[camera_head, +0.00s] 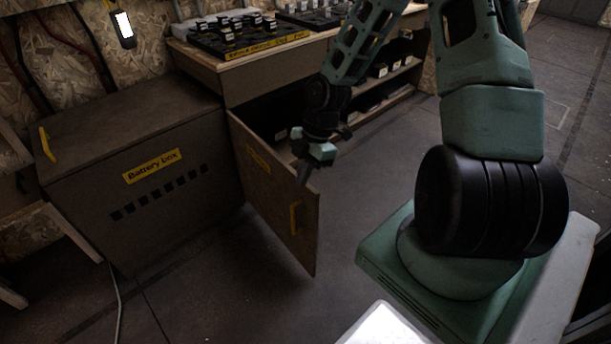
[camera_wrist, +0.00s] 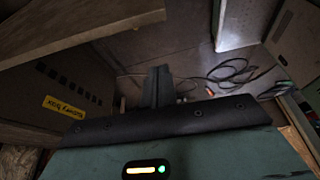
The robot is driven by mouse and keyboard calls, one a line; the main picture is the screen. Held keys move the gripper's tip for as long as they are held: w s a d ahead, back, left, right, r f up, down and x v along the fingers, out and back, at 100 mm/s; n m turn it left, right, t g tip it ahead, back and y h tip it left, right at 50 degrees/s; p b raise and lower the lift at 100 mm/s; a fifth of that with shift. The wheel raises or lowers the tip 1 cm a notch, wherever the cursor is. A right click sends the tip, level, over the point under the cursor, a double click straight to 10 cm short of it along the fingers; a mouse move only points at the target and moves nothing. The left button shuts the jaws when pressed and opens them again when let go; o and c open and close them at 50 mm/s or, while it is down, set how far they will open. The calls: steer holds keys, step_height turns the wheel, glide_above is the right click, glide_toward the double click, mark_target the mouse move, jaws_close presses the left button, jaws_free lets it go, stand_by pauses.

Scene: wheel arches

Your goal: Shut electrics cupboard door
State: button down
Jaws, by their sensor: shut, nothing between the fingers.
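The electrics cupboard door (camera_head: 270,200) stands open in the head view, swung out from the cupboard front beside the battery box. It has a yellow handle (camera_head: 295,218) near its free edge and a yellow label. The dark cupboard opening (camera_head: 268,118) shows behind it. My gripper (camera_head: 303,174) is at the door's upper edge near the free corner, pointing down. I cannot tell whether it touches the door. In the wrist view my gripper's fingers (camera_wrist: 158,86) are together, with nothing seen between them.
The battery box (camera_head: 150,190) stands left of the door; it also shows in the wrist view (camera_wrist: 65,85). A worktop (camera_head: 260,62) with black trays is above the cupboard, and open shelves are to the right. The floor (camera_head: 330,225) right of the door is clear. Cables (camera_wrist: 230,78) lie on the floor.

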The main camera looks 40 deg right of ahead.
mark_target(309, 188)
steer(key=shift+d+f+b, duration=0.3)
steer(key=shift+f+b, duration=0.1)
steer(key=shift+f, duration=0.6)
steer(key=shift+d+f+b, duration=0.35)
steer(key=shift+f+b, duration=0.05)
steer(key=shift+f, duration=0.65)
steer(key=shift+d+f+b, duration=0.3)
steer(key=shift+f+b, duration=0.1)
steer(key=shift+f, duration=0.6)
steer(key=shift+s, duration=0.1)
